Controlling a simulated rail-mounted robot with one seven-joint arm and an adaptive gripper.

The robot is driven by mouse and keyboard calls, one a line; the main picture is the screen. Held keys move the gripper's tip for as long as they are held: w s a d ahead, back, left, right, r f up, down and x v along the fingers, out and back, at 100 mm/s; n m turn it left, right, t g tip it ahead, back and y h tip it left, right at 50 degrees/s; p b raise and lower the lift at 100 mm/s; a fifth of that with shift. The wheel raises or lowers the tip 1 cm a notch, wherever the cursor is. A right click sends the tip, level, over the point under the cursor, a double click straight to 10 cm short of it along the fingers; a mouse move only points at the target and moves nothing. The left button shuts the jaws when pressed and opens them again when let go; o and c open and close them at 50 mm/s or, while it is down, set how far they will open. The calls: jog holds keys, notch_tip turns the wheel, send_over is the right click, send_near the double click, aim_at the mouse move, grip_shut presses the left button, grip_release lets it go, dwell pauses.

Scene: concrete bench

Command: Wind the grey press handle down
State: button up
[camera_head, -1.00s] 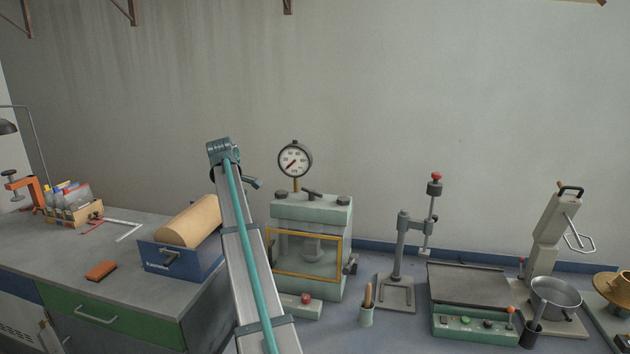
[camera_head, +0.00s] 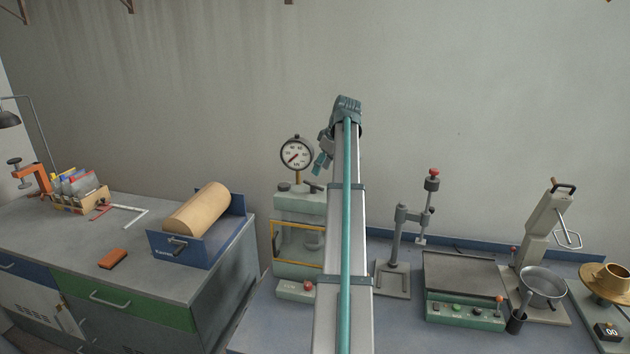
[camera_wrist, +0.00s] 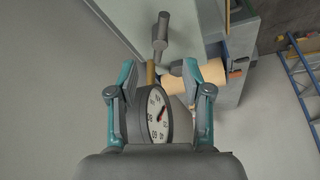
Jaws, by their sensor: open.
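The pale green press (camera_head: 298,204) with a yellow-framed window stands left of centre in the head view, its right side hidden by my arm. A dark grey handle part (camera_head: 313,187) shows on its top; a dark grey cylinder (camera_wrist: 160,35), probably the same part, shows beyond the fingers in the wrist view. A round dial gauge (camera_head: 296,153) rises from the press on a brass stem. My gripper (camera_head: 321,166) is open and empty, above the press and right of the gauge. In the wrist view the gauge (camera_wrist: 156,116) appears between the fingers; I cannot tell whether they touch.
Left is a grey cabinet top with a tan roll (camera_head: 196,210) in a blue holder. A small stand (camera_head: 398,240) with a red knob, a green control box (camera_head: 463,312) and a tilted grey machine (camera_head: 545,225) with a metal bowl (camera_head: 541,285) stand to the right.

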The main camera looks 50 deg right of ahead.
aim_at(314, 184)
jog(key=p+x, duration=0.2)
jog(key=x, duration=0.5)
jog(key=shift+w+f, duration=0.15)
jog(key=shift+f, duration=0.25)
grip_shut()
